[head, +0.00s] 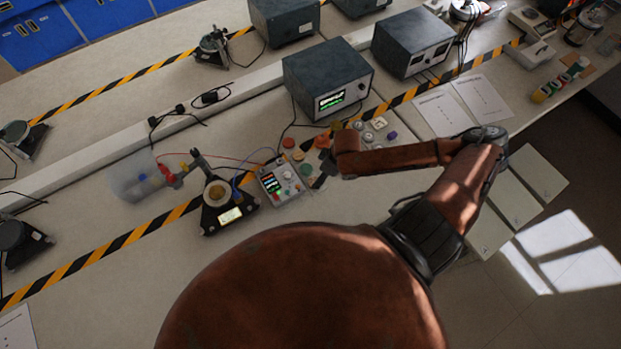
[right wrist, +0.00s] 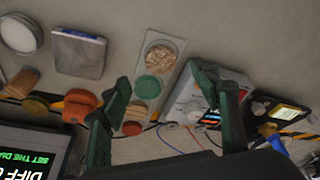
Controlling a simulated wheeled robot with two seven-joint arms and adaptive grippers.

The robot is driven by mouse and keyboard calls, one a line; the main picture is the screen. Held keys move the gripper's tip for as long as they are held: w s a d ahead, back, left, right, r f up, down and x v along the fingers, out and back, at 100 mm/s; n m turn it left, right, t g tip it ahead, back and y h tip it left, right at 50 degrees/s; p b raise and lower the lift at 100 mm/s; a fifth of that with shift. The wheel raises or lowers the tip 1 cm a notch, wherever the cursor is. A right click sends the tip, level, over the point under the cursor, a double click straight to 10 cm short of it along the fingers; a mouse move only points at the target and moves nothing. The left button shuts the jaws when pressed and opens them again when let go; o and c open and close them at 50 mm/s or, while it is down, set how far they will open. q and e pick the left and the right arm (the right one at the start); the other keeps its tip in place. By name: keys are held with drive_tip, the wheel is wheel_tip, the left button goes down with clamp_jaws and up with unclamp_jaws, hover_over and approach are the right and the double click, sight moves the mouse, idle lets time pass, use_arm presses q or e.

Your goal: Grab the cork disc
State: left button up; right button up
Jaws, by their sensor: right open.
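The cork disc (right wrist: 163,52), a round speckled brown piece, lies at one end of a pale strip (right wrist: 170,88) in the right wrist view. A green disc (right wrist: 147,88) and an orange disc (right wrist: 133,112) lie on the same strip. My left gripper is not in view.
A grey meter with knobs (head: 282,182) stands close beside the strip. A dark instrument box (head: 328,75) stands behind. Bench space in front is clear.

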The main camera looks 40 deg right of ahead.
drive_tip(key=x, duration=0.2)
drive_tip(key=shift+f, duration=0.35)
drive_tip(key=shift+w+x, duration=0.15)
drive_tip(key=shift+x, duration=1)
drive_tip(key=shift+w+x, duration=0.1)
drive_tip(key=shift+x, duration=1.1)
drive_tip(key=shift+a+r, duration=0.1)
drive_tip(key=shift+a, duration=0.05)
drive_tip(key=shift+c, duration=0.4)
drive_tip(key=c, duration=0.8)
